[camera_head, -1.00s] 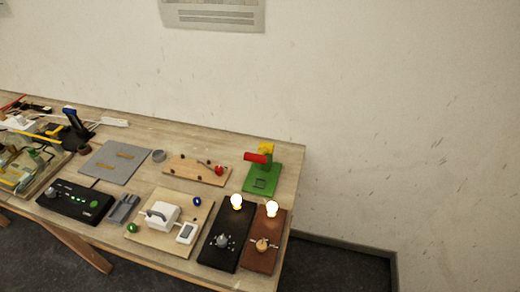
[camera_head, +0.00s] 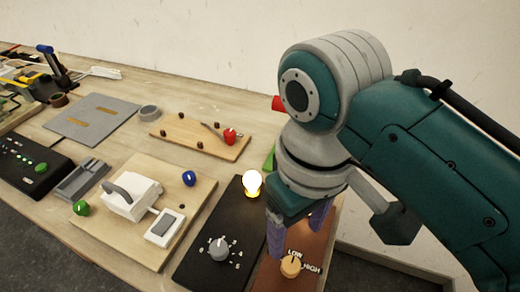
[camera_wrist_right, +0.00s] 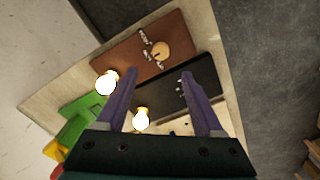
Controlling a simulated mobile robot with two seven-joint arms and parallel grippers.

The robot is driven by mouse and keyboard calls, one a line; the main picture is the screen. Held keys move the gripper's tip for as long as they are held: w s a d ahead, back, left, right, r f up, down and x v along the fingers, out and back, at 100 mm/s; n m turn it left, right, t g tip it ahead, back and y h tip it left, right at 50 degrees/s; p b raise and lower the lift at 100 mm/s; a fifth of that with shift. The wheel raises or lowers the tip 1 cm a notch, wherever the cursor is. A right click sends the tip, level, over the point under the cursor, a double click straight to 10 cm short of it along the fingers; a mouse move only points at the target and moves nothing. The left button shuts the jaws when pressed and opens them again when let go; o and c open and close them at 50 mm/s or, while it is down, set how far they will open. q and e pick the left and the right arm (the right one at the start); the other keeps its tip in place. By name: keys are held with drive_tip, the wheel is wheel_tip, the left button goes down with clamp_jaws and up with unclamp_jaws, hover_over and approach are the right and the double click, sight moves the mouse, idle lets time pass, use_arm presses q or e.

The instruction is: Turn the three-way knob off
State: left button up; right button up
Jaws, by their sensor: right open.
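The three-way knob (camera_head: 291,266) is a round orange knob on a brown board (camera_head: 272,279), with LOW and HIGH marked around it. Its mark seems to point toward LOW. The knob also shows in the right wrist view (camera_wrist_right: 159,52), beyond the fingertips. The brown board's bulb (camera_wrist_right: 107,82) is lit in the wrist view; my right arm hides it in the head view. My right gripper (camera_head: 298,230) is open and empty above the brown board, fingers pointing down, apart from the knob. It also shows in the wrist view (camera_wrist_right: 158,80). My left gripper is not in view.
A black board (camera_head: 196,262) beside the brown one carries a grey numbered dial (camera_head: 219,249) and a lit bulb (camera_head: 252,184). A board with a white switch box (camera_head: 131,199) lies left of it. A green stand (camera_wrist_right: 78,128) is near the brown board's bulb end.

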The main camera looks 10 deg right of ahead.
sight(290, 264)
wheel_tip(290, 264, down, 10)
drive_tip(key=shift+s+r+b, duration=0.15)
drive_tip(key=shift+r+b, duration=0.1)
drive_tip(key=shift+b, duration=0.95)
clamp_jaws()
